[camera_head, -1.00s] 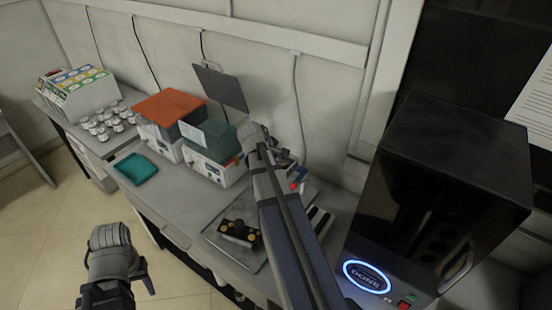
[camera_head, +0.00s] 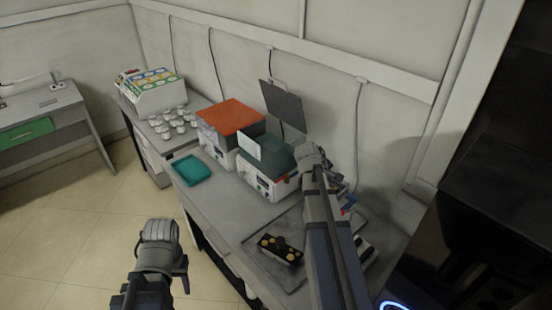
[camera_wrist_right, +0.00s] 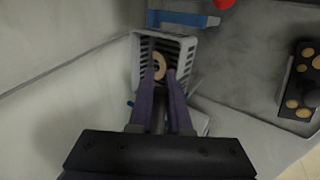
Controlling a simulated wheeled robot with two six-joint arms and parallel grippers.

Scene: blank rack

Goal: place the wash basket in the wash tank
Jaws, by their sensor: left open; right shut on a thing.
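My right gripper (camera_wrist_right: 165,80) is shut on the wash basket (camera_wrist_right: 190,48), a pale slotted basket with a tan ring inside. In the head view the right gripper (camera_head: 314,158) is beside the right end of the teal-topped white unit (camera_head: 268,180), and the arm mostly hides the basket. Left of that unit stands a similar one with an orange top (camera_head: 232,118). Which one is the wash tank, I cannot tell for sure. My left gripper (camera_head: 181,272) is open and empty over the floor, in front of the bench.
A teal tray (camera_head: 192,170) lies on the bench, with several small jars (camera_head: 173,123) behind it. A dark block with tan discs (camera_head: 281,249) lies on a metal tray at the front. A dark upright panel (camera_head: 284,107) stands behind the units. A black machine (camera_head: 490,225) is at right.

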